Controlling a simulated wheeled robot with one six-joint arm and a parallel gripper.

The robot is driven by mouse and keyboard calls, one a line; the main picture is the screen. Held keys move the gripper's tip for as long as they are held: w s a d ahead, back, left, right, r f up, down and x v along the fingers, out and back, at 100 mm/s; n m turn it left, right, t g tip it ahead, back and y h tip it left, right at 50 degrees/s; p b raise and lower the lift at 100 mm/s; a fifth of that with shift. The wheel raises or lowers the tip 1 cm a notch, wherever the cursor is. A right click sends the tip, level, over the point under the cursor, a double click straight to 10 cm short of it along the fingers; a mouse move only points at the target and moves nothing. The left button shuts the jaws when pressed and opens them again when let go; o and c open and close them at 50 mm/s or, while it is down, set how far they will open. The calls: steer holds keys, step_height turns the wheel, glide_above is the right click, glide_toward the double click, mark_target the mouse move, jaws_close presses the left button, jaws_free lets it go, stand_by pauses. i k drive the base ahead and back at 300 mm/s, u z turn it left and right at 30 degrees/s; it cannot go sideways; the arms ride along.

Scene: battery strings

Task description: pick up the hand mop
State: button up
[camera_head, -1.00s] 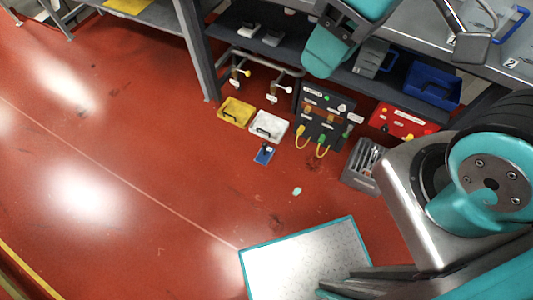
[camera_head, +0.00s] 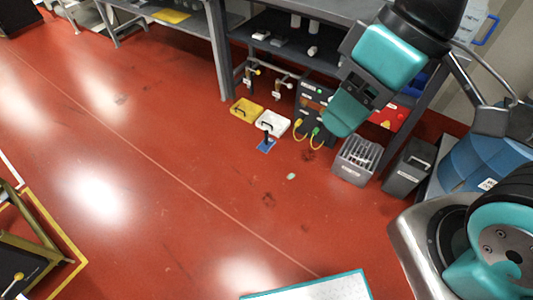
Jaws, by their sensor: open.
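The hand mop (camera_head: 267,146) appears to be the small blue flat pad with a dark handle on the red floor, just in front of the white caddy. My gripper (camera_head: 346,112) hangs at the upper right, above and to the right of the mop in the picture and apart from it. Its teal fingers are seen from the side, open, and nothing shows between them. Nothing covers the mop.
A yellow caddy (camera_head: 246,110) and a white caddy (camera_head: 272,123) stand behind the mop. A dark panel with cables (camera_head: 312,98) and a grey slotted box (camera_head: 357,160) stand to the right. A workbench (camera_head: 221,45) rises behind. A pale scrap (camera_head: 291,176) lies on open floor.

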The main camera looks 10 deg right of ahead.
mark_target(268, 142)
steer(key=u, duration=0.6)
steer(key=i, duration=0.7)
steer(key=u, duration=0.75)
steer(key=i, duration=1.65)
steer(key=z, duration=1.15)
steer(key=i, duration=0.65)
steer(key=z, duration=0.65)
